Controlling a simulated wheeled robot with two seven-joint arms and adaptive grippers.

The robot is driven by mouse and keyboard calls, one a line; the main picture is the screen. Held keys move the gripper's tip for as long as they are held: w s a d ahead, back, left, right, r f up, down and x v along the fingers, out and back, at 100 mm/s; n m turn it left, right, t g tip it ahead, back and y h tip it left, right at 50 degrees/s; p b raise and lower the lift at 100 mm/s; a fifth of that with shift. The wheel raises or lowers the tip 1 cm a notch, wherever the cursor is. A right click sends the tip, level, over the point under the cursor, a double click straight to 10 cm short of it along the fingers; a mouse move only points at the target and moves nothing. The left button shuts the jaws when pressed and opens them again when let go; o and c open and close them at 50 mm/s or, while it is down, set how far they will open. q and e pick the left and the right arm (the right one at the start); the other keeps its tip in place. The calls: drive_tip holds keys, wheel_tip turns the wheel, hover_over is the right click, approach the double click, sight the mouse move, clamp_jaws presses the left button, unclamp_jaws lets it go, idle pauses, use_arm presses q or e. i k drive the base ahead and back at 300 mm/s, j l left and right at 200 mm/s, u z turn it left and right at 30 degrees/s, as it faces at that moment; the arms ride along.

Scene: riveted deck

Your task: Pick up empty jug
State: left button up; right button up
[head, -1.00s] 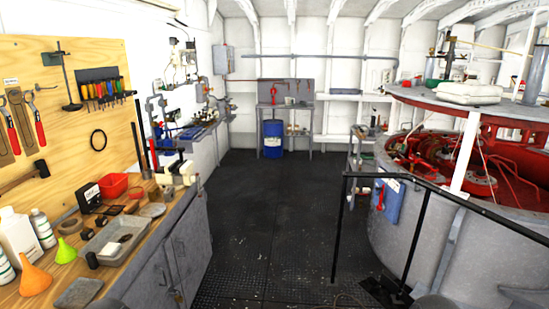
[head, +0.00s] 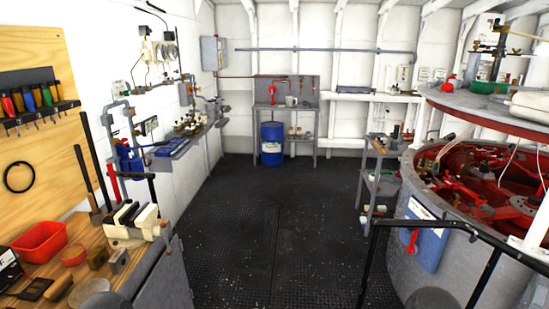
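I cannot make out a clear jug in the head view. A small pale vessel (head: 291,101) stands on the grey bench (head: 266,106) against the far wall; it is too small to tell whether it is a jug or whether it is empty. A blue drum (head: 271,143) with a white label stands on the floor under that bench. Neither of my grippers shows; only rounded grey parts, probably mine, show at the bottom edge.
A dark floor (head: 275,215) runs clear to the far bench. At left is a wooden bench with a red tray (head: 39,241) and a vise (head: 133,226). At right are a grey trolley (head: 379,185), a black railing (head: 368,270) and a large round tank (head: 450,255).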

sight(289, 100)
drive_tip(key=i, duration=7.8)
